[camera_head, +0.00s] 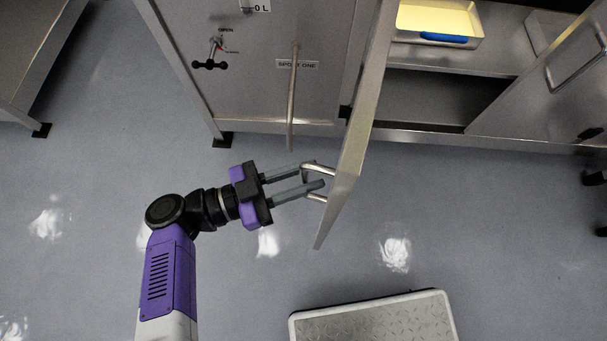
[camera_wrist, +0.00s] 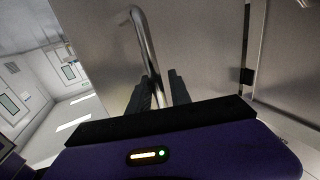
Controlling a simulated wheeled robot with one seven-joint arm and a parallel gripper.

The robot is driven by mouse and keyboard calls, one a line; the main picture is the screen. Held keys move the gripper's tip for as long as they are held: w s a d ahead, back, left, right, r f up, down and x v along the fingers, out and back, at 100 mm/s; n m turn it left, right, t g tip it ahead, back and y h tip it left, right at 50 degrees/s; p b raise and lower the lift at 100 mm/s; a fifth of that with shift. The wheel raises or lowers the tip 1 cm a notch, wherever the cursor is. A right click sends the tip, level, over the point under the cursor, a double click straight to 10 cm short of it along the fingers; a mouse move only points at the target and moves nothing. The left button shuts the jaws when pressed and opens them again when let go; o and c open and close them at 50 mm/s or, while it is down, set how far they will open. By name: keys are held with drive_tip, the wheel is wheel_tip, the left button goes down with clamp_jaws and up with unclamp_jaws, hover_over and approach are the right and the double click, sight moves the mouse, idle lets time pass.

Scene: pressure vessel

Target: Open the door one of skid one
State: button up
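A grey metal door (camera_head: 352,150) of the skid stands swung out from the cabinet front, seen nearly edge-on in the head view. Its inside looks open to the right. Its curved metal handle (camera_head: 311,168) faces left, toward my gripper (camera_head: 314,175). In the wrist view the same door (camera_wrist: 210,50) fills the middle and its bent handle bar (camera_wrist: 142,38) runs down between the fingers of my gripper (camera_wrist: 162,86). The fingers lie on either side of the bar, partly parted. Whether both press on it cannot be told.
The open cabinet shows a shelf with a yellow tray (camera_head: 437,20). A closed front panel (camera_head: 262,75) with a long vertical bar (camera_head: 292,100) and a small black-knobbed valve (camera_head: 210,62) is left of the door. A low platform (camera_head: 375,322) lies below right. Floor between is clear.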

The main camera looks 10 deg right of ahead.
drive_tip(key=shift+o, duration=0.7)
drive_tip(key=shift+s+a+f, duration=0.1)
drive_tip(key=shift+a, duration=0.2)
drive_tip(key=s+a, duration=0.1)
drive_tip(key=a, duration=0.6)
drive_tip(key=shift+s+b, duration=0.25)
drive_tip(key=shift+b, duration=0.15)
drive_tip(key=shift+a, duration=0.1)
